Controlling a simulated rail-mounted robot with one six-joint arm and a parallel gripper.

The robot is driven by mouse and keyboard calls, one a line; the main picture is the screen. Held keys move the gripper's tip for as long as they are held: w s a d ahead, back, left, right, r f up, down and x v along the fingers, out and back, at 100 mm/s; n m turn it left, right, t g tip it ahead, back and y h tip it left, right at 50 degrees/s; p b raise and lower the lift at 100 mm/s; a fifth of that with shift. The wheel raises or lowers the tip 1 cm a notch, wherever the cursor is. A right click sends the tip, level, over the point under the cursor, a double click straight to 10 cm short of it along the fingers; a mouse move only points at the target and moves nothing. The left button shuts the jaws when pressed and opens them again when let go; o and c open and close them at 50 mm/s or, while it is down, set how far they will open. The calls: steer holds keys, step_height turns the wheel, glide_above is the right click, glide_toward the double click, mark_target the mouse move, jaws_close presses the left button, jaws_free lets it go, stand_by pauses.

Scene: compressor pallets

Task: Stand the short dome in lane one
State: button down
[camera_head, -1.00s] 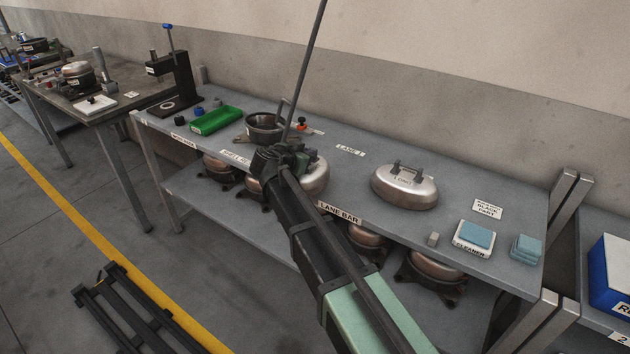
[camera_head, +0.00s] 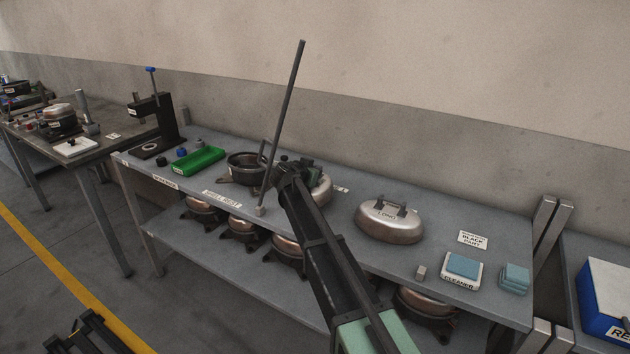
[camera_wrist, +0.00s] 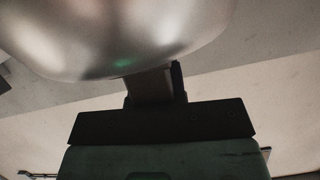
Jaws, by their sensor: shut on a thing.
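A shiny metal dome (camera_head: 321,190), which I take as the short dome, is held by my gripper (camera_head: 298,168) above the middle of the bench. My arm hides its left part. In the wrist view the dome (camera_wrist: 115,35) fills the top, against a finger of my gripper (camera_wrist: 152,84). The gripper is shut on it; the grip itself is mostly hidden. The lane 1 label (camera_head: 343,190) shows only partly, right of the held dome. A long dark bar (camera_head: 284,115) stands raised and slightly tilted from a small block at the bench's front edge, left of my gripper.
The long dome (camera_head: 390,222) sits on the bench (camera_head: 470,312) to the right. A dark pot-like housing (camera_head: 244,170) and green tray (camera_head: 199,161) are at left. A small block (camera_head: 420,272), cleaner pad (camera_head: 463,266) and blue sponge (camera_head: 514,278) are at front right.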

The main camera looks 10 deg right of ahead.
steer(key=shift+w+d, duration=0.45)
steer(key=shift+w, duration=0.15)
step_height(320, 180, down, 3)
steer(key=b, duration=0.3)
steer(key=shift+f+b, duration=0.4)
steer(key=shift+b, duration=0.05)
steer(key=shift+r, duration=0.2)
steer(key=c, duration=1.2)
jaws_free()
steer(key=shift+s, duration=0.1)
steer(key=shift+r, duration=0.1)
